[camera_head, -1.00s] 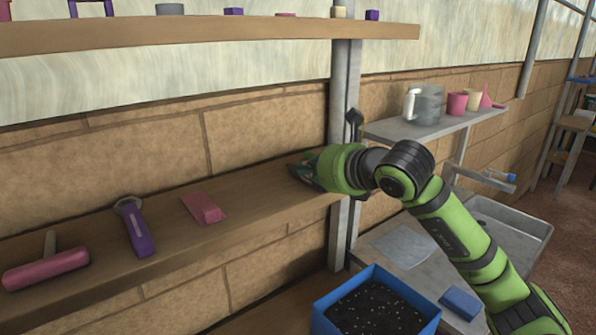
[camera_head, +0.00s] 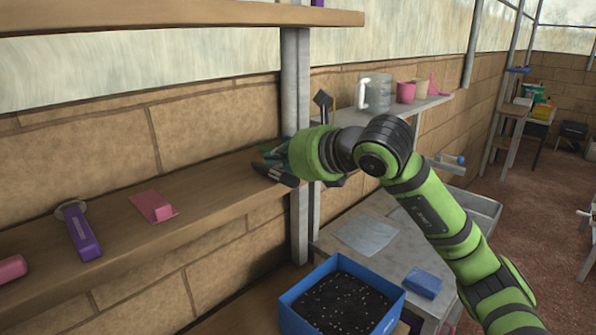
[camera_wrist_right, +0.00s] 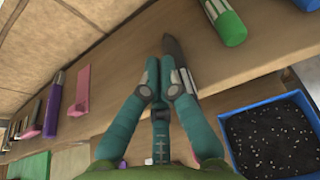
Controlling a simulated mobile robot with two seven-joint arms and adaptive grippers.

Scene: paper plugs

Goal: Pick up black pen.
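A black pen (camera_head: 275,174) lies at the right end of the wooden shelf, beside the fingers of my right gripper (camera_head: 273,153). In the right wrist view the black pen (camera_wrist_right: 173,50) sticks out past the fingertips of the right gripper (camera_wrist_right: 163,78). Its light-marked part runs beside or under the right-hand finger. The teal fingers are close together at the tips. I cannot tell whether they grip the pen or only sit over it. My left gripper is not in view.
On the wooden shelf (camera_head: 195,195) are a purple tool (camera_head: 80,232) and a pink block (camera_head: 154,206). A green marker (camera_wrist_right: 228,22) lies near the pen. A metal post (camera_head: 297,90) stands close by the gripper. A blue soil tray (camera_head: 393,318) is below.

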